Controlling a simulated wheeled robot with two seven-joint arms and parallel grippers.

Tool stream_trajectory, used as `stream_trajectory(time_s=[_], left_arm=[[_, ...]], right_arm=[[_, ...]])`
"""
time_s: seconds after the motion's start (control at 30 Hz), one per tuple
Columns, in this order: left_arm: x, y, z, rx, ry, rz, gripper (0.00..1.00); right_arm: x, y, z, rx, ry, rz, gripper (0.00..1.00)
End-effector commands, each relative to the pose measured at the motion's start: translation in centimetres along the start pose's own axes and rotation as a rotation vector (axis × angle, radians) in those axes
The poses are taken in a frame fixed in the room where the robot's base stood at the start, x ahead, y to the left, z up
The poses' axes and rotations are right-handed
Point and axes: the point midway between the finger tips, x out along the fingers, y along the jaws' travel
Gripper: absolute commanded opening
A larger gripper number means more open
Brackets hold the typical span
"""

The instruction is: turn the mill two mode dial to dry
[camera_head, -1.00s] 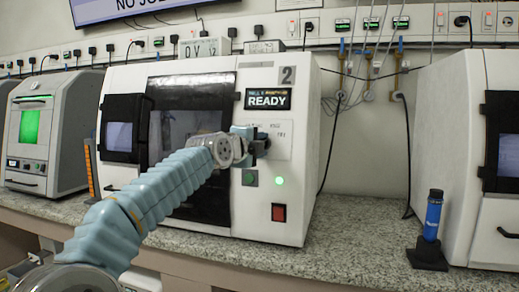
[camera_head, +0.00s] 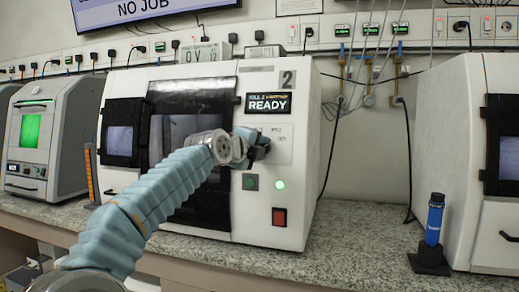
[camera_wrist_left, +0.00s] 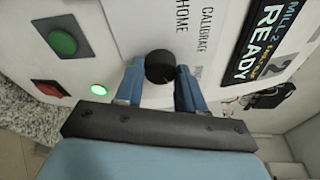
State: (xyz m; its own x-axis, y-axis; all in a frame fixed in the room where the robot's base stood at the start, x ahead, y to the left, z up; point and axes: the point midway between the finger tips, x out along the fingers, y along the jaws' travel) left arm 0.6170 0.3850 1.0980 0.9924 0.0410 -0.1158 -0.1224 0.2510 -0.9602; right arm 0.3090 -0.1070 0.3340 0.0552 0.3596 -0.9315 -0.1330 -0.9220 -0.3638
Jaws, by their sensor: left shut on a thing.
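Mill two (camera_head: 258,218) is the white machine marked 2 in the middle of the head view, its display (camera_head: 268,104) reading READY. My left gripper (camera_head: 262,146) is at its front panel, below the display, and hides the dial there. In the left wrist view, the round black mode dial (camera_wrist_left: 159,66) sits between the two blue fingers of my left gripper (camera_wrist_left: 158,75), which is shut on it. The labels HOME and CALIBRATE show beside the dial; another label is mostly hidden by a finger. I cannot read where the dial points. My right gripper is not in view.
Below the dial are a green button (camera_head: 250,182), a lit green lamp (camera_head: 280,185) and a red switch (camera_head: 279,217). A blue cylinder on a black stand (camera_head: 428,262) is on the speckled counter (camera_head: 345,235). Other machines stand left (camera_head: 68,150) and right (camera_head: 462,150).

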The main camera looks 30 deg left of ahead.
Motion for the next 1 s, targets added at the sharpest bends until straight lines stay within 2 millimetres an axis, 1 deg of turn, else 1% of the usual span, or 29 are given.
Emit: stream_trajectory(time_s=[0.03, 0.17, 0.2, 0.47, 0.57, 0.67, 0.8, 1.0], left_arm=[[0.0, 0.1, 0.0, 0.002, 0.000, 0.001, 0.42], [0.0, 0.1, 0.0, 0.001, 0.000, 0.001, 0.62], [0.0, 0.0, 0.0, 0.001, 0.000, 0.001, 0.64], [-0.1, 0.0, 0.0, 0.000, 0.000, 0.000, 0.64], [-0.8, 0.1, 0.0, 0.000, -0.001, -0.001, 0.64], [-2.5, 0.3, 0.0, 0.001, -0.003, -0.002, 0.64], [-5.9, 0.4, -0.1, 0.001, -0.002, -0.002, 0.64], [-10.6, 0.2, -0.1, 0.000, -0.001, -0.002, 0.64]], right_arm=[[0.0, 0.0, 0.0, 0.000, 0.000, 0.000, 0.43], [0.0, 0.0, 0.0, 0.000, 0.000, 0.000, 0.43], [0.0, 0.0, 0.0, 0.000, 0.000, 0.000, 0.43], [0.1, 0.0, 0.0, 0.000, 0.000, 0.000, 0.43], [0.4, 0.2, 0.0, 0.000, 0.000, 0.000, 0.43], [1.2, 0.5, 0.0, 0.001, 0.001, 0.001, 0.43], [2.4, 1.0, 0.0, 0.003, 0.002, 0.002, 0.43], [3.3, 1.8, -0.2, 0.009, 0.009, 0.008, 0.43]])
